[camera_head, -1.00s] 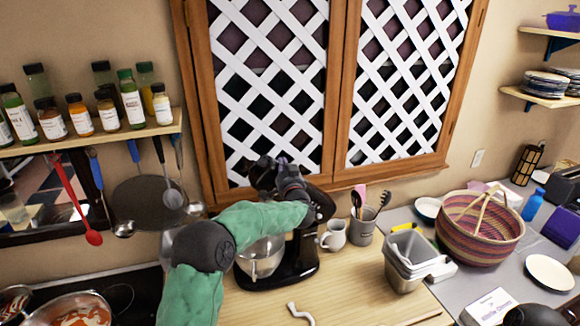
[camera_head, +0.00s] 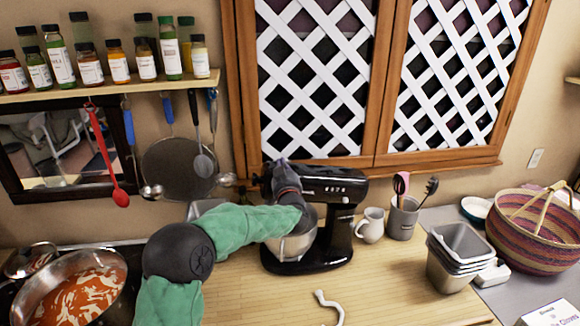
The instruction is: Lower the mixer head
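The black stand mixer (camera_head: 338,240) stands on the wooden counter in the head view. Its head (camera_head: 335,186) lies about level above the silver bowl (camera_head: 293,244). My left arm comes in from the lower left in a green sleeve. My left gripper (camera_head: 278,172) is at the front left end of the mixer head, against it or just beside it. Its fingers are dark on dark, so I cannot tell whether they are open or shut. The wrist hides part of the bowl and the head's front. My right gripper is not in view.
A pan of red food (camera_head: 75,290) is at the lower left. A white hook (camera_head: 329,306) lies on the counter in front of the mixer. A mug (camera_head: 371,226), a utensil cup (camera_head: 402,219), metal tins (camera_head: 452,272) and a woven basket (camera_head: 540,235) stand to the right.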

